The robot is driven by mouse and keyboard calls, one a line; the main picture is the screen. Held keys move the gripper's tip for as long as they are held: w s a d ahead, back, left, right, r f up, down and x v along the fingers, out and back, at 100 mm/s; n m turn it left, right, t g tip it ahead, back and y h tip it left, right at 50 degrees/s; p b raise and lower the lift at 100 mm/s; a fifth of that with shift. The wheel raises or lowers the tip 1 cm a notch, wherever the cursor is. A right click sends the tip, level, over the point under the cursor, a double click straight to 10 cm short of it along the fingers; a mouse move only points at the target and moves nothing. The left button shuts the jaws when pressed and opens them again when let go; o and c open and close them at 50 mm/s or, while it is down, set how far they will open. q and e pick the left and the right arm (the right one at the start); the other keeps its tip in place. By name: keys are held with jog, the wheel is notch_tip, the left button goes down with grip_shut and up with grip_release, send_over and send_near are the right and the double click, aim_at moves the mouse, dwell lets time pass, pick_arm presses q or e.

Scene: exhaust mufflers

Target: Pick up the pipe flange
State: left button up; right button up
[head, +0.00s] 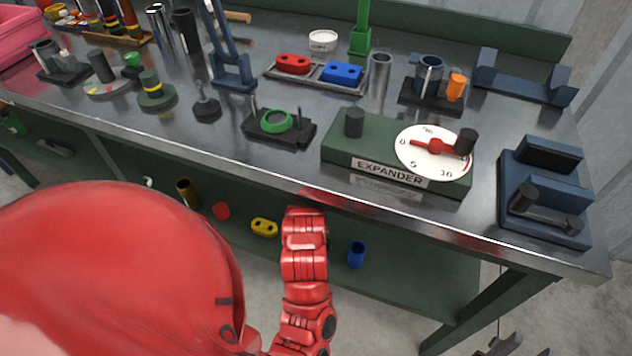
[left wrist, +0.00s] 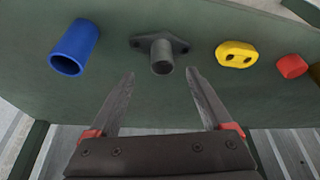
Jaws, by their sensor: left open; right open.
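The dark grey pipe flange (left wrist: 161,55) lies on the green lower shelf (left wrist: 215,95) in the left wrist view. It has a two-eared plate and a short round tube facing the camera. My left gripper (left wrist: 160,74) is open, its two fingertips just short of the flange and to either side of the tube; I cannot tell whether they touch it. In the head view the flange and the left gripper are hidden behind my red left arm and the bench edge. My right gripper (head: 506,345) is open and empty at the bottom right, partly cut off.
A blue tube (left wrist: 74,48) and a yellow two-hole part (left wrist: 236,54) flank the flange, with a red part (left wrist: 292,66) beyond. The metal bench top (head: 225,125) above the shelf carries the expander box (head: 345,150), stands and fixtures.

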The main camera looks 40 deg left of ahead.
pick_arm(q)
jog(key=x, duration=0.4)
jog(key=shift+b, duration=0.3)
jog(key=x, duration=0.1)
jog(key=b+x, duration=0.1)
jog(key=x, duration=0.3)
jog(key=shift+w+a+r, duration=0.1)
jog(key=shift+w+a, duration=0.15)
jog(key=shift+a, duration=0.1)
grip_shut()
